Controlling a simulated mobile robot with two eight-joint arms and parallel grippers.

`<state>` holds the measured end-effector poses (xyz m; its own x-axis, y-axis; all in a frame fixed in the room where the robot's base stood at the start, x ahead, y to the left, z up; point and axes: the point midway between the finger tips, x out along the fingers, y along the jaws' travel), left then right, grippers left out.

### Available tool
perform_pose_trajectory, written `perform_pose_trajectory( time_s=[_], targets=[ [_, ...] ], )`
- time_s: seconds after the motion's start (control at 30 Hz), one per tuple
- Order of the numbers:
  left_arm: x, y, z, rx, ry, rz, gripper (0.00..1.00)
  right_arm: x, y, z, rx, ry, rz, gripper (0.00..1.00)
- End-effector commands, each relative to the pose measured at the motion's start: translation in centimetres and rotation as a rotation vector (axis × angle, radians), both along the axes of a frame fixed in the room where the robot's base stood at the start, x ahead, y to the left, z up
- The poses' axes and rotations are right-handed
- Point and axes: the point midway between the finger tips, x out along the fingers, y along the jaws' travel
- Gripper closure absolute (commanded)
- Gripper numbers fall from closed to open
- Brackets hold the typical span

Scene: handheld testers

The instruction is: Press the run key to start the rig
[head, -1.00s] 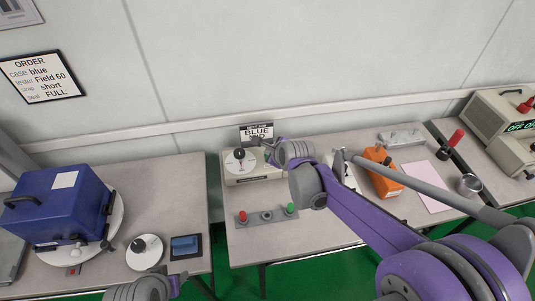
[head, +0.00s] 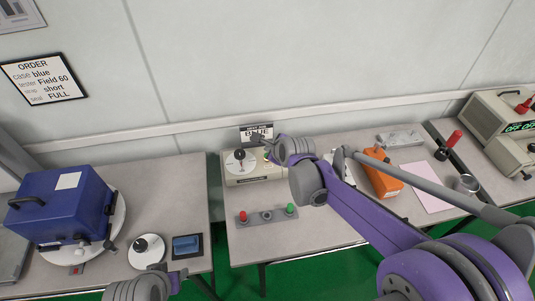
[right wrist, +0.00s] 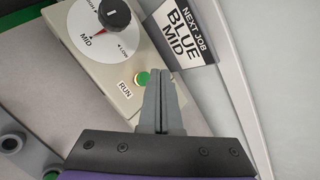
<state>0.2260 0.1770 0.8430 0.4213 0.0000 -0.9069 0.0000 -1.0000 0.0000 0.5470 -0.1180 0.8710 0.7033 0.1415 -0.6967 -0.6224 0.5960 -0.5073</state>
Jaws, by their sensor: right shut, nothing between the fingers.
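The green run key (right wrist: 142,78) is on the cream rig box (right wrist: 112,72), beside a RUN label, in the right wrist view. The box (head: 237,181) also stands at the back of the middle bench in the head view. Its white dial (right wrist: 98,22) has a black knob and points to MID. My right gripper (head: 258,138) is shut and empty over the back of the box. In the wrist view its fingertips (right wrist: 166,73) are just right of the key, apparently not on it; their height above it is unclear.
A NEXT JOB BLUE MID card (right wrist: 184,32) stands behind the box, close to the fingertips. A red-and-green button strip (head: 267,215) lies in front. An orange tester (head: 381,181) is to the right, a blue case (head: 60,207) on the left bench.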

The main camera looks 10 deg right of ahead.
Motion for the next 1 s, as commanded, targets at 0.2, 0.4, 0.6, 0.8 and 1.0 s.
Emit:
perform_pose_trajectory(
  time_s=[0.2, 0.4, 0.6, 0.8, 1.0],
  targets=[
    [0.2, 0.0, 1.4, 0.000, -0.005, 0.000, 0.50, 0.0, 0.0, 1.8, 0.000, -0.001, -0.001, 1.00],
    [0.4, 0.0, 3.0, 0.000, -0.010, 0.000, 0.50, 0.0, 0.0, 3.9, 0.000, -0.001, -0.001, 1.00],
    [0.7, 0.0, 4.4, 0.000, -0.015, 0.000, 0.50, 0.0, 0.0, 5.8, 0.000, -0.001, 0.000, 1.00],
    [0.7, 0.0, 4.5, 0.000, -0.016, 0.000, 0.50, 0.0, 0.0, 6.0, 0.000, 0.000, 0.000, 1.00],
    [0.7, 0.0, 4.5, 0.000, -0.016, 0.000, 0.50, 0.0, 0.0, 5.9, 0.000, 0.000, 0.000, 1.00]
  ],
)
